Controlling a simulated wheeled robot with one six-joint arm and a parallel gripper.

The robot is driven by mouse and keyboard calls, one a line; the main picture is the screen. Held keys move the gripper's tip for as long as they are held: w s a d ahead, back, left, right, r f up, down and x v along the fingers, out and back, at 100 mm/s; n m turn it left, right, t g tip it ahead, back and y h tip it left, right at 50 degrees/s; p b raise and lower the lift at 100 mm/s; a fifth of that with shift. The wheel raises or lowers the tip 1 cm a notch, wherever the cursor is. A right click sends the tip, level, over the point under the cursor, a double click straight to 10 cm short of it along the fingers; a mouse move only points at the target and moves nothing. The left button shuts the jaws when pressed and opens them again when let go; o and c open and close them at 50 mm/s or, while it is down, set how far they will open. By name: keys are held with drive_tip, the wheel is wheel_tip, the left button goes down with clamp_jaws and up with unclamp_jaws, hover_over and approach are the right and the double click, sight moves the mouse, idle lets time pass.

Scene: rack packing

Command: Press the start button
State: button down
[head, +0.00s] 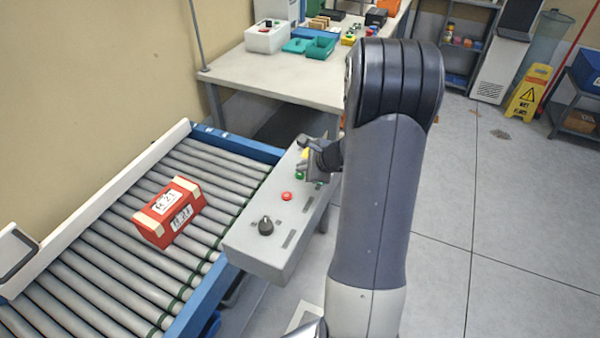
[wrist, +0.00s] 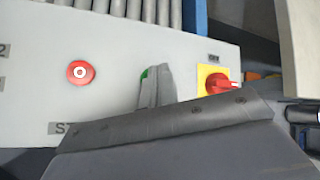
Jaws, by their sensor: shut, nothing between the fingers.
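The grey control box (head: 250,245) stands beside the conveyor. Its green button (head: 299,175), likely the start button, is partly covered by my gripper (head: 312,160). In the wrist view only a sliver of the green button (wrist: 144,75) shows behind the gripper fingers (wrist: 157,85). The fingers are closed together and empty, pointing at the panel right at the green button. I cannot tell whether they touch it. The red button (head: 286,196) is apart from the fingers; it also shows in the wrist view (wrist: 80,73).
A red rotary switch on a yellow plate (wrist: 215,80) sits close to the fingers on the right. A black knob (head: 266,226) is at the box's near end. A red labelled box (head: 150,228) lies on the roller conveyor (head: 90,275). A table (head: 270,78) stands behind.

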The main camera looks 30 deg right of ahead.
sight(303, 176)
drive_tip(key=shift+r, duration=0.15)
wheel_tip(303, 176, up, 5)
drive_tip(key=p, duration=0.4)
